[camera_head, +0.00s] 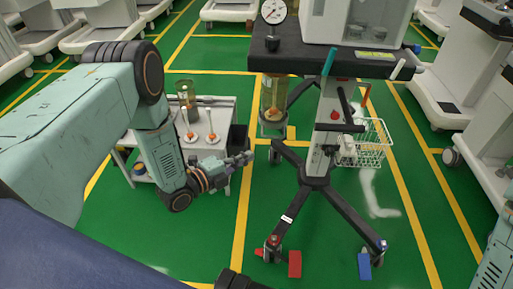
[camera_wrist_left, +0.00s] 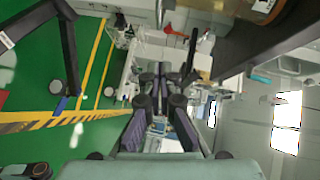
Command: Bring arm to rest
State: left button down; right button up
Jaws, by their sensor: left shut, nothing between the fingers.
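My left arm (camera_head: 75,125) comes in from the left in the head view and bends down at the elbow. My left gripper (camera_head: 245,158) is at its end, shut and empty, pointing right. It is beside the small white cart (camera_head: 222,120) and left of the wheeled stand, apart from the stand's post. In the left wrist view the gripper (camera_wrist_left: 162,80) shows with its fingers together and nothing between them. A teal link of mine shows at the right edge of the head view. My right gripper does not show clearly.
The wheeled stand (camera_head: 318,183) spreads dark legs over the green floor and carries a dark top (camera_head: 340,62). A white wire basket (camera_head: 372,145) hangs on it. Several white carts stand around. Green floor (camera_head: 220,235) is clear between my left arm and the stand's legs.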

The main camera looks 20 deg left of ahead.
pick_arm(q)
jog(key=shift+v, duration=0.9)
jog(key=s+f+n+g+y+p, duration=0.1)
jog(key=s+f+n+g+y, duration=0.5)
jog(key=s+f+n, duration=0.65)
jog(key=s+r+n+g+y+p, duration=0.1)
jog(key=s+r+n+g, duration=0.3)
jog(key=s, duration=0.6)
jog(key=s+r+n+g+p, duration=0.1)
jog(key=s+r+n+g, duration=0.3)
jog(key=s, duration=0.7)
jog(key=shift+s+d+r+n+y, duration=0.15)
jog(key=shift+d+r+n+y, duration=0.2)
jog(key=shift+n, duration=0.5)
jog(key=shift+a+f, duration=0.1)
jog(key=shift+f, duration=0.1)
